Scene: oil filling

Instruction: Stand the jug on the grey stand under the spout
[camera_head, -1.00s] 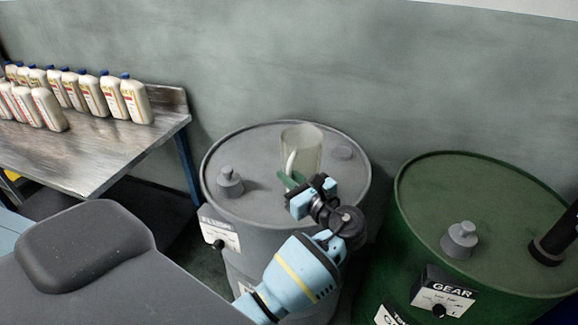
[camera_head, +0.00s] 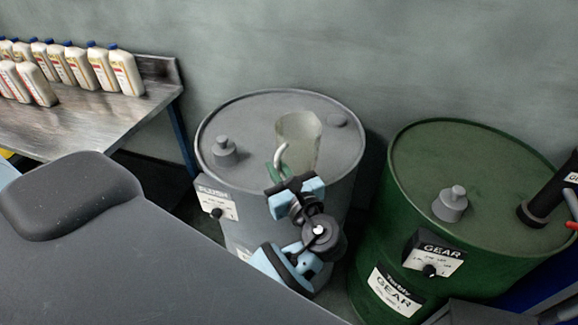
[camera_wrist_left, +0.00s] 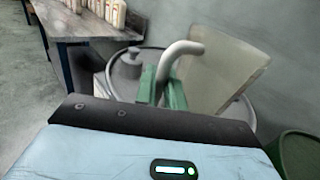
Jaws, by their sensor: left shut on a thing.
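The jug (camera_head: 299,139) is pale, translucent and open-topped, with a curved light handle (camera_wrist_left: 181,54). In the head view it appears in front of the grey drum's top; I cannot tell if it touches it. My left gripper (camera_head: 277,171) has green fingers and is shut on the jug's handle. The wrist view shows the jug (camera_wrist_left: 222,77) just beyond and right of the fingers, slanting in the picture. I cannot make out the grey stand or the spout in these frames. My right gripper is not in view.
The grey drum (camera_head: 240,118) has a capped bung (camera_head: 224,151). A green drum (camera_head: 425,165) stands to its right, with a grey cap (camera_head: 450,204) and a black cylinder (camera_head: 547,197) on top. A metal table (camera_head: 90,130) with several white bottles (camera_head: 125,72) is at left.

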